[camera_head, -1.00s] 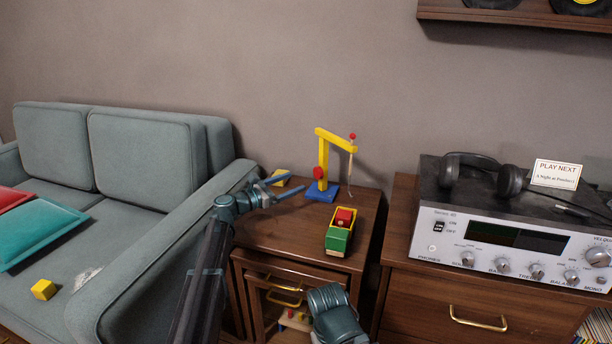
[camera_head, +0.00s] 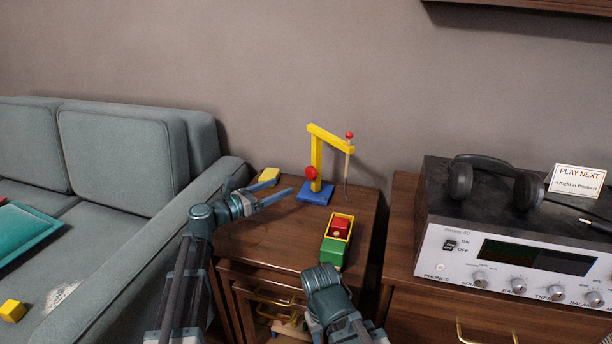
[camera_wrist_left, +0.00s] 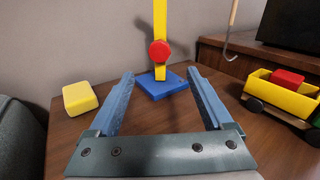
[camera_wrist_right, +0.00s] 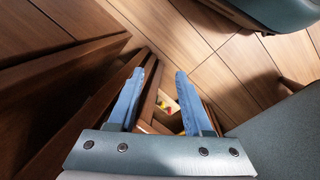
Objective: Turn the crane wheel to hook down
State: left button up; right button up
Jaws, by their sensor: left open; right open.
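The toy crane has a yellow post and arm (camera_head: 317,160) on a blue base (camera_head: 316,192). Its red wheel (camera_head: 311,173) is on the lower post; in the left wrist view the wheel (camera_wrist_left: 160,51) is straight ahead, beyond the fingertips. The hook (camera_head: 347,190) hangs on a string from the arm's right end. It also shows in the left wrist view (camera_wrist_left: 230,54). My left gripper (camera_head: 272,190) is open and empty, short of the crane and apart from it. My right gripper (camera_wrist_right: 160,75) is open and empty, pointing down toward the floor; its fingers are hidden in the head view.
A green and yellow toy truck (camera_head: 335,245) with a red block stands right of my left gripper on the side table (camera_head: 270,235). A yellow block (camera_head: 269,175) lies left of the crane. A sofa (camera_head: 120,200) is at left, a stereo (camera_head: 510,250) at right.

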aim_at(309, 175)
pick_arm(q)
jog(key=x, duration=1.1)
jog(key=shift+w, duration=0.1)
jog(key=c, duration=1.3)
grip_shut()
